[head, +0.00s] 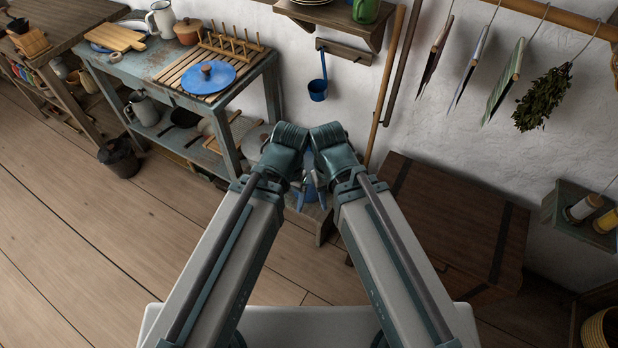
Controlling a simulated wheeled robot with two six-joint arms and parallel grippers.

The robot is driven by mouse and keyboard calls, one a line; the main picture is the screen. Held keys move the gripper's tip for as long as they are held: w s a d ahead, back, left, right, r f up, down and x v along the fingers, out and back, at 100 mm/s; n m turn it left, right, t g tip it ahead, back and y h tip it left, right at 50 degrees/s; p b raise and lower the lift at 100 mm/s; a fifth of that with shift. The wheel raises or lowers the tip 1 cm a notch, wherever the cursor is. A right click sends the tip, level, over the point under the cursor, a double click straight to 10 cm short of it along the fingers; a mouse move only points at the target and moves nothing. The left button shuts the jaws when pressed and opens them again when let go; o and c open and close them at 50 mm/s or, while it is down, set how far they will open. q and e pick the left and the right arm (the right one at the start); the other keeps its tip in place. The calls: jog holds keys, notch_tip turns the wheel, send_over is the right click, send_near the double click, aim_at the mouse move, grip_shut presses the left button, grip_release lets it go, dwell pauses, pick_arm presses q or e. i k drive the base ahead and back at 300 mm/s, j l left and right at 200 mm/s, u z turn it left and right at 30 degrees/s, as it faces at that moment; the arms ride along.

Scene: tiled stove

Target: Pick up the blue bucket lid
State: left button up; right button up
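My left gripper (299,194) and my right gripper (320,187) hang close together at the picture's middle, low in front of the wall. Both are well to the right of the lid and apart from it. The wrists partly hide both grippers, and their finger openings are too small to tell. Something blue shows behind them, mostly hidden.
The table (180,88) also holds a cutting board (117,38), a white jug (160,19) and a brown pot (188,31). A blue ladle (318,90) hangs on the wall. A wooden chest (450,225) stands at the right.

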aim_at(210, 76)
jog(key=i+j+z, duration=0.15)
jog(key=j+z, duration=0.15)
jog(key=j, duration=0.25)
jog(key=i+j+z, duration=0.25)
jog(key=j, duration=0.3)
jog(key=j+z, duration=0.3)
jog(key=j, duration=0.25)
